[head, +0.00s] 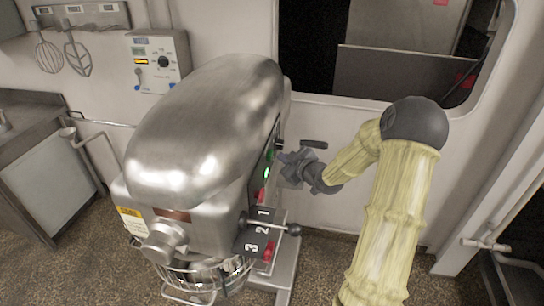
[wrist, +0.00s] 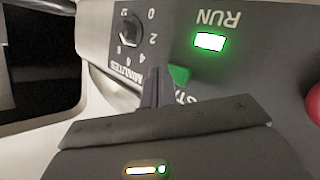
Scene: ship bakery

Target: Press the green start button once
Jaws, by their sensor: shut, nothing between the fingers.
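The green start button (wrist: 180,75) shows on the mixer's dark control panel in the wrist view, with part of the lettering "STA" beside it. My gripper (wrist: 157,78) is shut and empty. Its fingertips lie over or right beside the button and hide part of it. I cannot tell whether they touch it. In the head view my gripper (head: 283,160) is at the right side of the steel mixer (head: 205,120), close to the panel. The RUN lamp (wrist: 209,41) glows green, and it also shows in the head view (head: 266,173).
A minutes dial (wrist: 128,30) and a red button (wrist: 314,103) flank the start button. Below the panel, a gear lever (head: 294,229) sticks out by the plate marked 1, 2, 3. A wall control box (head: 158,60) hangs behind the mixer. Floor to the right is partly clear.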

